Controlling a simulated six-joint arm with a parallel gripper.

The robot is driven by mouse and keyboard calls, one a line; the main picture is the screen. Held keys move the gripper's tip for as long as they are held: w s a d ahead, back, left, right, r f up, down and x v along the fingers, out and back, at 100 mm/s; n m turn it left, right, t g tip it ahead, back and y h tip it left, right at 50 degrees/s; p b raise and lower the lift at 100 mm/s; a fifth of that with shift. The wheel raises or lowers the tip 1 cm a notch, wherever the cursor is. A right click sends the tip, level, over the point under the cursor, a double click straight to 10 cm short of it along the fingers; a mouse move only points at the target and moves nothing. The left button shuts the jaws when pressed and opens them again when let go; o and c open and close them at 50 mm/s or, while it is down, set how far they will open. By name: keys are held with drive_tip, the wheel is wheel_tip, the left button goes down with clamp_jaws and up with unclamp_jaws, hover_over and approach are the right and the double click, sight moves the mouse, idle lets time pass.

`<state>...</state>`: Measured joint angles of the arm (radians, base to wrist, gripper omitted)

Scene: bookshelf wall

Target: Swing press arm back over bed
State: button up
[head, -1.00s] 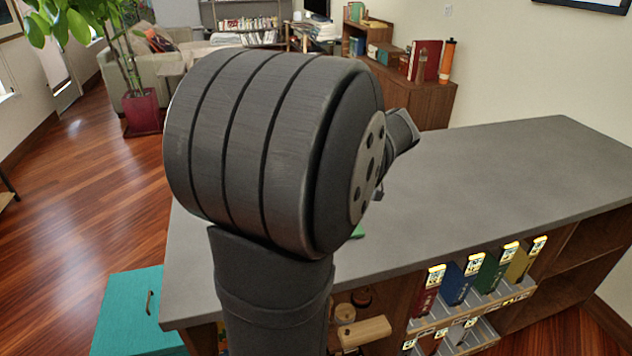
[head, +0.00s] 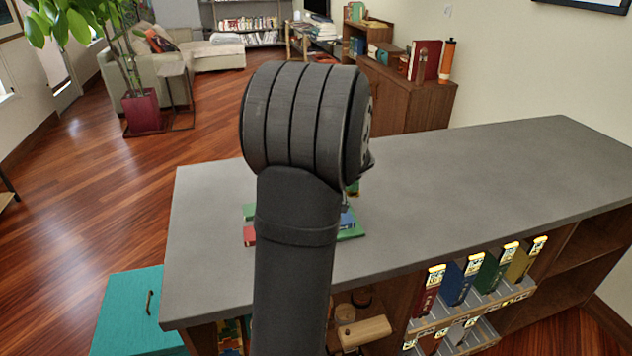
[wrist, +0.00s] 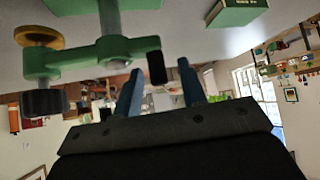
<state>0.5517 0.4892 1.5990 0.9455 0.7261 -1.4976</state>
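In the wrist view, a green press (wrist: 110,18) hangs from the top of the picture. Its green press arm (wrist: 85,60) runs sideways, with a black grip (wrist: 156,67) at the right end, a brass disc (wrist: 41,37) and a dark cylinder (wrist: 45,102) at the left. My gripper (wrist: 161,72) is open, its two bluish fingers apart, with the black grip seen between their tips; I cannot tell whether they touch it. The bed is not clearly visible. In the head view my arm hides the gripper and most of the press; a green piece (head: 352,232) shows beside the arm.
A green book (wrist: 236,12) lies near the press in the wrist view. In the head view, a red block (head: 249,236) lies on the grey counter (head: 470,190), left of my arm. The counter's right side is clear. A teal cabinet (head: 130,315) stands at lower left.

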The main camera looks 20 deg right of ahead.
clamp_jaws()
drive_tip(key=shift+w+m+h, duration=0.25)
drive_tip(key=shift+m+h, duration=0.3)
drive_tip(key=shift+m, duration=0.15)
drive_tip(key=shift+w+m+h, duration=0.25)
drive_tip(key=shift+m+h, duration=0.3)
drive_tip(key=shift+m, duration=0.15)
drive_tip(key=shift+w+d+m+h, duration=0.1)
drive_tip(key=shift+w+m+h, duration=0.15)
drive_tip(key=shift+m+h, duration=0.4)
drive_tip(key=shift+w+d+m+h, duration=0.1)
drive_tip(key=shift+w+m+h, duration=0.1)
drive_tip(key=shift+m+h, duration=0.4)
drive_tip(key=shift+w+m, duration=0.15)
drive_tip(key=shift+m, duration=0.4)
unclamp_jaws()
